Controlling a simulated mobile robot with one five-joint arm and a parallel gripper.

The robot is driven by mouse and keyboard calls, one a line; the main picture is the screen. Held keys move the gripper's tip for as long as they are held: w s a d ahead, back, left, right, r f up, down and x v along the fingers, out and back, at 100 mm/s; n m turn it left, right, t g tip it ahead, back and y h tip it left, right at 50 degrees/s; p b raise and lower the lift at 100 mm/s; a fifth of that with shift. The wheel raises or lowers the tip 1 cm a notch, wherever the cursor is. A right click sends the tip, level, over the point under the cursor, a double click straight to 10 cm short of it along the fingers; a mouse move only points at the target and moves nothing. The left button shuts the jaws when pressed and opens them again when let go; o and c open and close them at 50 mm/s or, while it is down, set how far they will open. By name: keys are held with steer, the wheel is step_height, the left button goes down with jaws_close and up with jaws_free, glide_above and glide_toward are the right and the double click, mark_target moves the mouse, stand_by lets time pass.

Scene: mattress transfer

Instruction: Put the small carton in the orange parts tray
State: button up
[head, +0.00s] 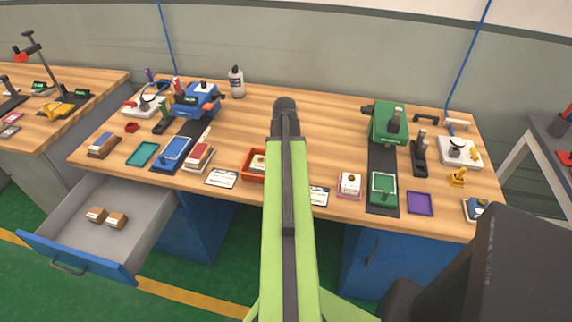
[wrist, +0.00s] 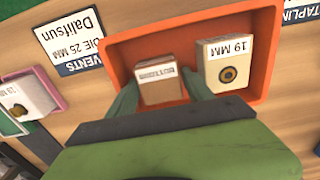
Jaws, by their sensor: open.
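The orange parts tray (wrist: 204,29) fills the upper middle of the wrist view. In the head view the orange tray (head: 247,176) is partly hidden behind my arm. A small brown carton (wrist: 160,88) with a pale label strip sits inside the tray. My gripper (wrist: 159,79) is open, with one green finger on each side of this carton. I cannot tell whether either finger touches it. A cream box marked 19 MM (wrist: 227,66) is also in the tray, just right of the right finger. My gripper is hidden in the head view.
An open drawer (head: 143,197) at the lower left holds two brown cartons (head: 107,217). A pink tray with a box (wrist: 28,95) and white label cards (wrist: 78,40) lie near the orange tray. Machines (head: 388,122) stand farther back on the bench.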

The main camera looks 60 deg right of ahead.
step_height(320, 180, up, 12)
steer(key=p, duration=1.2)
steer(key=shift+r, duration=0.2)
steer(key=shift+f, duration=0.1)
steer(key=w+a+n, duration=0.4)
steer(key=w+a, duration=0.8)
steer(key=w+a+n, duration=0.3)
steer(key=a, duration=0.9)
steer(key=w+a+n, duration=0.3)
steer(key=a+n, duration=0.1)
steer(key=a, duration=0.9)
steer(key=w+a+n, duration=0.3)
steer(key=a, duration=1)
steer(key=shift+w+n, duration=0.25)
steer(key=shift+n, duration=0.05)
steer(key=shift+d, duration=0.1)
